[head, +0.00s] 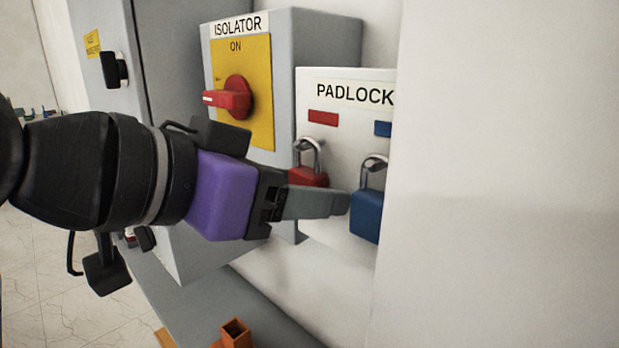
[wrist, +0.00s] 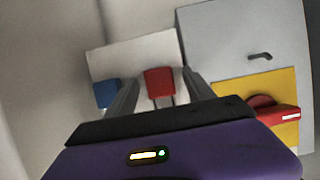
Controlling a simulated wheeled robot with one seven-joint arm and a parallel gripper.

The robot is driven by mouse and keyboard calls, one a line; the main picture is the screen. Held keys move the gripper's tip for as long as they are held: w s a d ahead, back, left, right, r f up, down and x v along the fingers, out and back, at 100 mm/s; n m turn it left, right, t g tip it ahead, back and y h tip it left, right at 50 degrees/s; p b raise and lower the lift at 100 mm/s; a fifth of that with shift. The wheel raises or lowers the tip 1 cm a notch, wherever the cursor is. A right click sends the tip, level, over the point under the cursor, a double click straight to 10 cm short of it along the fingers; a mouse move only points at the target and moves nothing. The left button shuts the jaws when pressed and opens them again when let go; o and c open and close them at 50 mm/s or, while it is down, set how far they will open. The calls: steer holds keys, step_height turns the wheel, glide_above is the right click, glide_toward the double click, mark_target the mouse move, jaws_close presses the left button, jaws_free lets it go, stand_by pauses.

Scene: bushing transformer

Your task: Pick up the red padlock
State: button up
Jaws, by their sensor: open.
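The red padlock (head: 307,177) hangs by its shackle on the white padlock board (head: 345,150), below a red label. My finger hides its lower part in the head view. In the wrist view the red padlock (wrist: 159,80) lies between my two fingers, with a gap showing on each side. My gripper (head: 338,204) is open, pointing at the board; it also shows in the wrist view (wrist: 161,71). I cannot tell how far the fingertips are from the board.
A blue padlock (head: 367,214) hangs just right of the red one, close to my fingertips. The grey isolator box (head: 320,45) with its red rotary handle (head: 235,98) is left of the board. A white wall (head: 500,180) borders the right. An orange-brown block (head: 235,333) is below.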

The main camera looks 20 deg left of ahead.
steer(key=shift+c, duration=0.4)
jaws_close()
steer(key=shift+r, duration=0.15)
steer(key=shift+r, duration=0.25)
steer(key=s+a+r+b, duration=0.1)
steer(key=s+a, duration=0.2)
steer(key=s, duration=0.5)
steer(key=s+a+r+b, duration=0.1)
steer(key=s+a, duration=0.2)
steer(key=s, duration=0.6)
